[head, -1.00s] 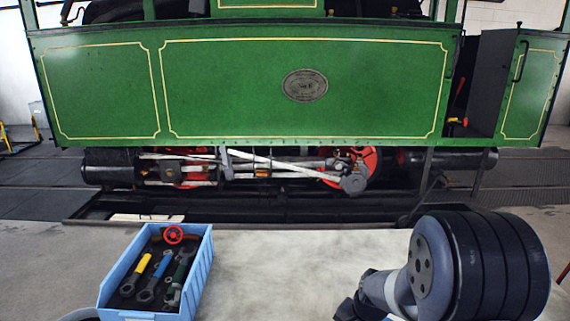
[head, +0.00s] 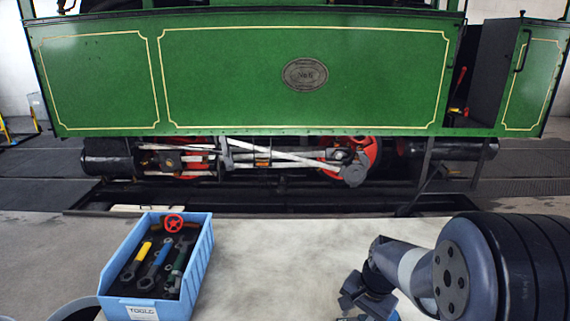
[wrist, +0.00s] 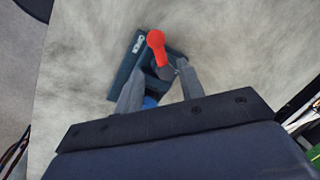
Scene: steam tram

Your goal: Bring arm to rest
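My gripper (wrist: 161,75) shows in the wrist view with its two grey fingers apart. Beyond the fingers is a dark blue block (wrist: 120,82) with white lettering, a lever with a red knob (wrist: 156,40), standing on the pale tabletop. The lever shows in the gap between the fingers; I cannot tell whether they touch it. A bit of blue also shows low between the fingers. In the head view my arm is bent at the lower right, and its dark end hangs low over the table, partly cut off by the lower edge.
A blue tool box (head: 207,262) with several tools and a red handwheel (head: 173,223) stands on the table (head: 290,270) at the left. The table between box and arm is clear. Behind it is the green steam tram (head: 235,85) with red wheels and rods.

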